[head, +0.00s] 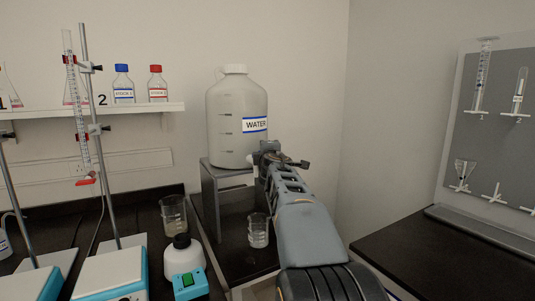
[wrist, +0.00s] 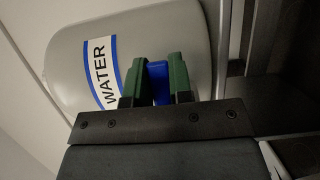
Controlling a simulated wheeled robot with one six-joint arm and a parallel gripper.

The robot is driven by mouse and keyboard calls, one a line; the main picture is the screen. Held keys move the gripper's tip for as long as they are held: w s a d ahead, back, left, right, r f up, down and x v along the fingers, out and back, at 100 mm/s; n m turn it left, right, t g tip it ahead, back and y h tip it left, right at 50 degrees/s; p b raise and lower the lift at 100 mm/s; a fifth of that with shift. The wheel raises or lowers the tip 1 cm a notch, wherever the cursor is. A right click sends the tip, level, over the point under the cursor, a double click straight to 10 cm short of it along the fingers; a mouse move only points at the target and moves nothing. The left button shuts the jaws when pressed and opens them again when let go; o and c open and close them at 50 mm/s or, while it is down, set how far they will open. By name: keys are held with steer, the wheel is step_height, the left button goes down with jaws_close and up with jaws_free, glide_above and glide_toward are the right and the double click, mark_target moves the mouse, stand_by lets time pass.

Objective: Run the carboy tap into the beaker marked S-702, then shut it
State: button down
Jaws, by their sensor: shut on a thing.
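The white carboy (head: 237,105) labelled WATER stands on a grey metal stand (head: 211,180) in the head view. It fills much of the wrist view, turned on its side (wrist: 65,75). My gripper (head: 272,157) is at the carboy's lower right front in the head view. In the wrist view my gripper's green fingers (wrist: 158,68) are shut on a blue piece, seemingly the tap handle (wrist: 158,84). A clear glass beaker (head: 258,231) stands below, left of my arm. I cannot read any mark on it.
Burette stands (head: 106,185) rise further left. A shelf (head: 100,110) holds bottles and flasks. A dark bench (head: 450,255) lies clear at right.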

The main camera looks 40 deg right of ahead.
steer(key=c, duration=1)
jaws_free()
steer(key=shift+v, duration=6.95)
steer(key=shift+p, duration=0.3)
